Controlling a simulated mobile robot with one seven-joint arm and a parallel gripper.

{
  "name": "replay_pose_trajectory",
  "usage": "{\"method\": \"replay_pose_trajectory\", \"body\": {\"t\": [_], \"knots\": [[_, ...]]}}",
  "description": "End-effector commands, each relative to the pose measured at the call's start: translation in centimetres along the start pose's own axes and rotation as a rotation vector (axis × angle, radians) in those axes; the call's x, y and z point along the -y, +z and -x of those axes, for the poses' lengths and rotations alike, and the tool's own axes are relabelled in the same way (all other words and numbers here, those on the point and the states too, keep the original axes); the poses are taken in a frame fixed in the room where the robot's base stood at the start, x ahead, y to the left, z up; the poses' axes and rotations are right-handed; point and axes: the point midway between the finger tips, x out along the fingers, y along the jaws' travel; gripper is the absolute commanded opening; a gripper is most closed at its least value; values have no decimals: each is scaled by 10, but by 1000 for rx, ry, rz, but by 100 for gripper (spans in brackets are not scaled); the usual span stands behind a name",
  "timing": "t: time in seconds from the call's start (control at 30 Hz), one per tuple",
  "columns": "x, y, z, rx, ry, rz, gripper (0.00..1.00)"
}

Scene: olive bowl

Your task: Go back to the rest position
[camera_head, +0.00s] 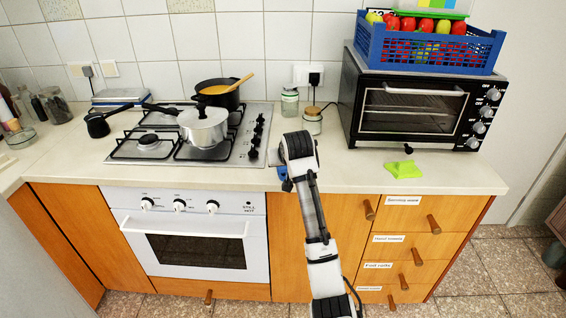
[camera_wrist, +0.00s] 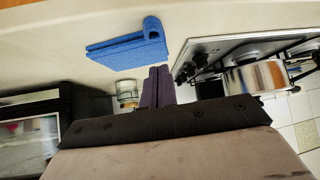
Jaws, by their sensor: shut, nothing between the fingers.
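My gripper (camera_wrist: 158,76) shows in the wrist view as two dark purple fingers pressed together, with nothing between them. In the head view my arm reaches up over the counter's front edge, and its end hides the fingers. A blue folded, cloth-like thing (camera_wrist: 128,48) lies on the counter (camera_wrist: 50,45), apart from the fingers in the wrist picture. A small part of it shows beside my arm in the head view (camera_head: 282,172).
A stove (camera_head: 185,135) with a silver pot (camera_head: 203,130) and a black pan (camera_head: 218,98) is left of my arm. Jars (camera_head: 312,122) stand behind it. A toaster oven (camera_head: 415,110) bearing a blue fruit crate (camera_head: 430,50) is right, with a green cloth (camera_head: 404,170) in front.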

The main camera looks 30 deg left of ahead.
Motion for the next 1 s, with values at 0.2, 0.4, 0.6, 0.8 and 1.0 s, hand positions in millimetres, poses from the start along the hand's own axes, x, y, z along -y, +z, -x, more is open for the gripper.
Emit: {"method": "replay_pose_trajectory", "body": {"t": [0.2,0.4,0.6,0.8,1.0], "knots": [[0,0,50,-6,0,1,0],[0,-1,85,-3,0,1,0],[0,-1,100,0,0,-1,0],[0,-1,101,1,0,-1,0],[42,-31,110,-263,-37,63,0]]}}
